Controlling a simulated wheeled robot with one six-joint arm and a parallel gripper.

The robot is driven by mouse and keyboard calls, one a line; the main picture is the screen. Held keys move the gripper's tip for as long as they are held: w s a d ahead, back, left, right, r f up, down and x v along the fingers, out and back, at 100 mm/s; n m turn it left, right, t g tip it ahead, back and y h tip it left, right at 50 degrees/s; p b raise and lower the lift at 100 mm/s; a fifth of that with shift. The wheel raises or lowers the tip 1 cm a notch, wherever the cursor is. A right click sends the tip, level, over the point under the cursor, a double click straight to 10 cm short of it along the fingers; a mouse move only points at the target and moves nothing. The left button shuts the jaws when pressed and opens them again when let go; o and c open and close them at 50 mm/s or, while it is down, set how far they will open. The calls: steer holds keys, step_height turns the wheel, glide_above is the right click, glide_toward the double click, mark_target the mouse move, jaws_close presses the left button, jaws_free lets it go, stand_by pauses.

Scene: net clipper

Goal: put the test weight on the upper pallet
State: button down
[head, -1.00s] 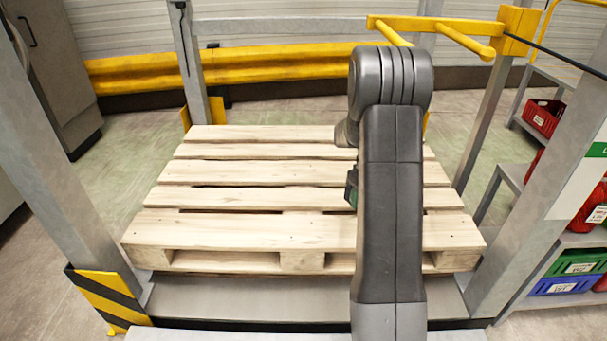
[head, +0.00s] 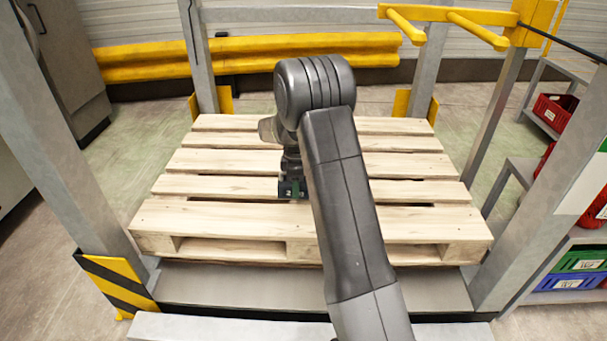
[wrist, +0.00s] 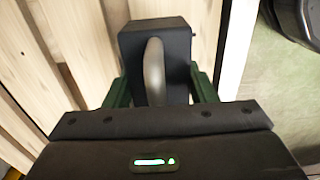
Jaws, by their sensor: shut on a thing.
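The wooden pallet (head: 230,217) fills the middle of the head view, with bare slatted boards. My gripper (head: 291,188) is over its nearer middle part in that view, below my arm. In the wrist view my gripper (wrist: 160,90) has its green fingers shut on both sides of the test weight (wrist: 178,48), a dark block with a grey curved handle. Pallet boards show to the left of the weight there. In the head view the weight is not clearly seen; whether it touches the boards I cannot tell.
Grey posts (head: 65,130) flank the pallet on both sides. A yellow bar frame (head: 460,18) is at the upper right, and a yellow rail (head: 240,55) runs behind. A shelf with red, green and blue bins (head: 572,284) stands at the right. The pallet boards are otherwise clear.

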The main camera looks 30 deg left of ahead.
steer(key=shift+w+f+b, duration=0.1)
steer(key=shift+f+b, duration=1.4)
steer(key=shift+f, duration=2.75)
steer(key=shift+f, duration=0.1)
steer(key=c, duration=0.6)
jaws_free()
steer(key=shift+f, duration=0.15)
step_height(320, 180, up, 12)
steer(key=p, duration=0.3)
steer(key=shift+p, duration=0.4)
